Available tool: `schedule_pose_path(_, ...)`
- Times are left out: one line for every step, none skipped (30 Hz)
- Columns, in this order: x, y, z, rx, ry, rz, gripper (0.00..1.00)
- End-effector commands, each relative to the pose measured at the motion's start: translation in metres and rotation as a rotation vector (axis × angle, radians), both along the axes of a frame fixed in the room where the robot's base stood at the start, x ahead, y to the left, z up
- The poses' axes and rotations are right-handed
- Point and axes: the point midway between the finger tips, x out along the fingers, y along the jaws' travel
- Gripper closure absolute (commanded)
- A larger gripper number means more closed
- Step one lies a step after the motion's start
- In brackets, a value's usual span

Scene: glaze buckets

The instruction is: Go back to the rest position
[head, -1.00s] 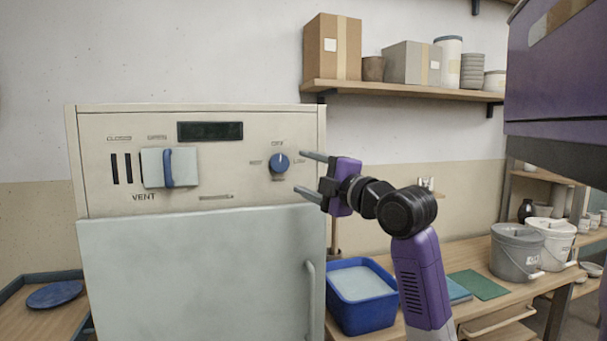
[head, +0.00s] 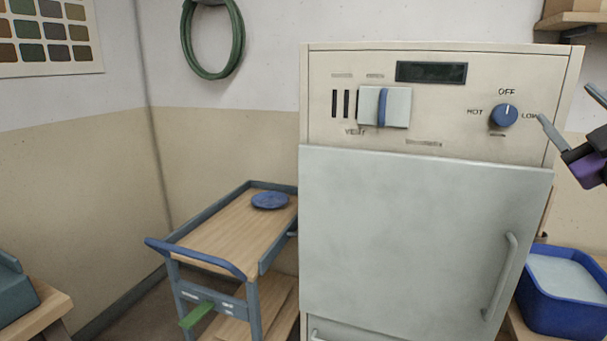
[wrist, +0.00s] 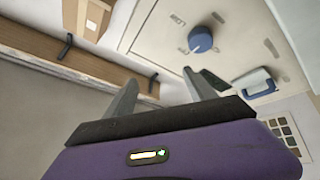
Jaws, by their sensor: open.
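My gripper (head: 568,119) is at the right edge of the head view, its fingers apart and empty. It is just right of the blue knob (head: 504,115) on the kiln-like cabinet (head: 425,225), with a gap between them. The knob's mark points up toward OFF. In the wrist view my two fingers (wrist: 165,93) are spread with nothing between them. The knob also shows there (wrist: 201,40), beyond the fingers. The vent slide (head: 384,107) with its blue handle is left of the knob. Most of my arm is outside the head view.
A cart (head: 222,228) with a blue plate (head: 270,201) stands left of the cabinet. A blue tub (head: 565,300) sits at the lower right. A wall shelf (wrist: 60,62) with a cardboard box (wrist: 90,15) shows in the wrist view. A green hose (head: 190,45) hangs on the wall.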

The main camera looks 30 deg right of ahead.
Motion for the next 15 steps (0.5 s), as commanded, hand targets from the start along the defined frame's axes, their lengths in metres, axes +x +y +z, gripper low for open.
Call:
schedule_pose_path(0.001, 0.003, -0.009, 0.041, -0.044, 0.017, 0.36)
schedule_pose_path(0.001, 0.005, -0.014, 0.065, -0.073, 0.026, 0.36)
schedule_pose_path(0.002, 0.009, -0.021, 0.098, -0.111, 0.042, 0.36)
schedule_pose_path(0.002, 0.012, -0.028, 0.124, -0.140, 0.054, 0.36)
schedule_pose_path(0.003, 0.016, -0.035, 0.151, -0.168, 0.067, 0.36)
schedule_pose_path(0.005, 0.022, -0.045, 0.187, -0.205, 0.083, 0.36)
schedule_pose_path(0.006, 0.026, -0.053, 0.217, -0.231, 0.098, 0.36)
schedule_pose_path(0.007, 0.032, -0.063, 0.246, -0.256, 0.111, 0.36)
schedule_pose_path(0.009, 0.040, -0.075, 0.287, -0.289, 0.131, 0.36)
schedule_pose_path(0.010, 0.046, -0.084, 0.315, -0.310, 0.143, 0.36)
schedule_pose_path(0.011, 0.053, -0.093, 0.342, -0.330, 0.156, 0.36)
schedule_pose_path(0.013, 0.063, -0.106, 0.380, -0.353, 0.173, 0.36)
schedule_pose_path(0.014, 0.070, -0.116, 0.407, -0.368, 0.186, 0.36)
schedule_pose_path(0.015, 0.078, -0.125, 0.433, -0.382, 0.198, 0.36)
schedule_pose_path(0.015, 0.089, -0.137, 0.467, -0.397, 0.214, 0.36)
